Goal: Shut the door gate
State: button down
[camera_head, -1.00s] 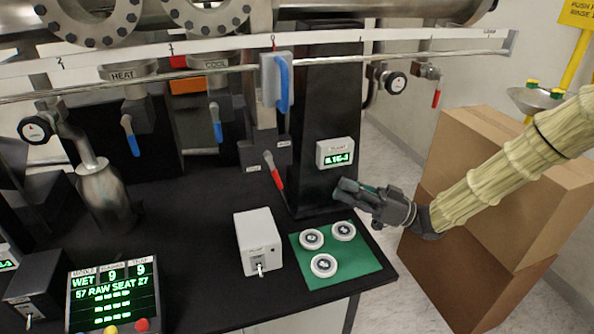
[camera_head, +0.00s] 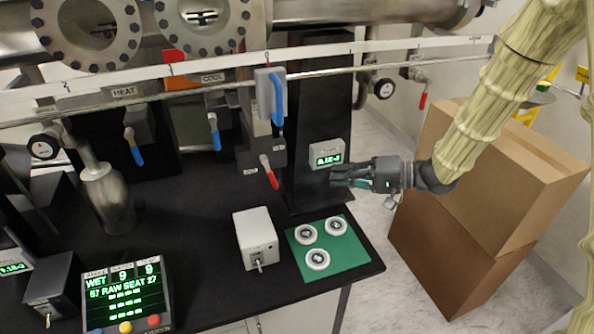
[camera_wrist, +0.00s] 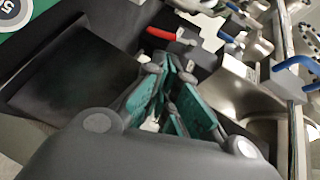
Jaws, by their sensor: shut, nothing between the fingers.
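My gripper (camera_head: 336,177) is shut and empty, in the air by the black column (camera_head: 316,110), below its small green display (camera_head: 326,154). In the wrist view its green-padded fingers (camera_wrist: 176,66) are together. A grey block with a blue handle (camera_head: 277,98) sits on the long rail, up and left of my gripper. A red lever (camera_head: 268,172) hangs left of my gripper; a red lever also shows beyond the fingertips in the wrist view (camera_wrist: 170,34). A blue handle (camera_wrist: 297,64) shows at right there. I cannot tell which part is the door gate.
A long metal rail (camera_head: 180,98) crosses above the black bench. Blue levers (camera_head: 214,131) hang under the HEAT and COOL labels. A white switch box (camera_head: 256,238) and a green mat (camera_head: 344,258) with three white discs are below. Stacked cardboard boxes (camera_head: 500,170) stand at right.

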jog(key=p, duration=0.4)
send_near(270, 173)
jog(key=w+a+f, duration=0.4)
jog(key=a, duration=0.1)
jog(key=shift+w, duration=0.3)
jog(key=shift+a+f, duration=0.1)
jog(key=a+m+y+b, duration=0.1)
jog(key=y, duration=0.1)
jog(key=s+a+f+m+y+b, duration=0.1)
jog(key=shift+a+f+m+t+y, duration=0.2)
jog(key=shift+f+m+t+y, duration=0.1)
jog(key=shift+t+y, duration=0.1)
jog(key=shift+r, duration=0.15)
dwell(1.0)
